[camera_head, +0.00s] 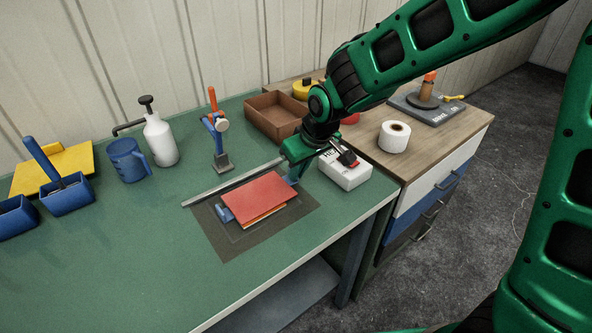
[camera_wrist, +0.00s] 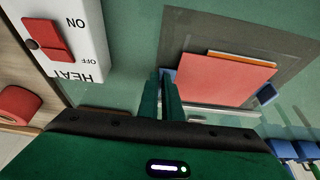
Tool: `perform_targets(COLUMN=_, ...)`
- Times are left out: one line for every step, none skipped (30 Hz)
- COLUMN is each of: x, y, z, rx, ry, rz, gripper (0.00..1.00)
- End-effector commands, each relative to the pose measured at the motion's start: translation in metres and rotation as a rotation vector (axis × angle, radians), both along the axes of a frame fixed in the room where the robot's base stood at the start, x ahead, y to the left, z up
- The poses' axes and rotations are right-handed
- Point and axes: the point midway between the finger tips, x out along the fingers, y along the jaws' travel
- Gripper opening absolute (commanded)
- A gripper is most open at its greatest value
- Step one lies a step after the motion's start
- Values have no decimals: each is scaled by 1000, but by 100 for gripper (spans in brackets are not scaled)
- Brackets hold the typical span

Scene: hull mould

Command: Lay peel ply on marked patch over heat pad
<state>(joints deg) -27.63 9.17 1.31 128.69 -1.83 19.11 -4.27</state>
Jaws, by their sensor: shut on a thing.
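A flat red sheet (camera_head: 258,199), which I take for the peel ply, is over the dark grey patch (camera_head: 228,246) on the green bench. It has a blue tab at each end; the far-left tab (camera_head: 226,213) is free. An orange layer (camera_head: 265,221) shows under its front edge, perhaps the heat pad, mostly hidden. My gripper (camera_head: 293,180) is at the sheet's right end, shut on the near blue tab. In the wrist view the red sheet (camera_wrist: 222,79) lies beside my fingers (camera_wrist: 162,85). I cannot tell whether the sheet touches the patch.
A white HEAT switch box (camera_head: 345,176) stands just right of my gripper. A metal strip (camera_head: 232,182) lies behind the patch. The front left bench is clear.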

Motion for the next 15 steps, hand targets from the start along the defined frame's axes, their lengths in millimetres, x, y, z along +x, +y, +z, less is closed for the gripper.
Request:
perform_targets(x=0, y=0, z=-1, rx=0, ry=0, rz=0, gripper=0)
perform_targets(x=0, y=0, z=-1, rx=0, ry=0, rz=0, gripper=0)
perform_targets(x=0, y=0, z=-1, rx=0, ry=0, rz=0, gripper=0)
perform_targets(x=0, y=0, z=-2, rx=0, ry=0, rz=0, gripper=0)
perform_targets(x=0, y=0, z=-2, rx=0, ry=0, rz=0, gripper=0)
perform_targets(x=0, y=0, z=-2, rx=0, ry=0, rz=0, gripper=0)
perform_targets(x=0, y=0, z=-2, rx=0, ry=0, rz=0, gripper=0)
perform_targets(x=0, y=0, z=-2, rx=0, ry=0, rz=0, gripper=0)
perform_targets(x=0, y=0, z=-2, rx=0, ry=0, rz=0, gripper=0)
perform_targets(x=0, y=0, z=-2, rx=0, ry=0, rz=0, gripper=0)
perform_targets(x=0, y=0, z=-2, rx=0, ry=0, rz=0, gripper=0)
perform_targets(x=0, y=0, z=-2, rx=0, ry=0, rz=0, gripper=0)
perform_targets(x=0, y=0, z=-2, rx=0, ry=0, rz=0, gripper=0)
perform_targets(x=0, y=0, z=-2, rx=0, ry=0, rz=0, gripper=0)
perform_targets(x=0, y=0, z=-2, rx=0, ry=0, rz=0, gripper=8)
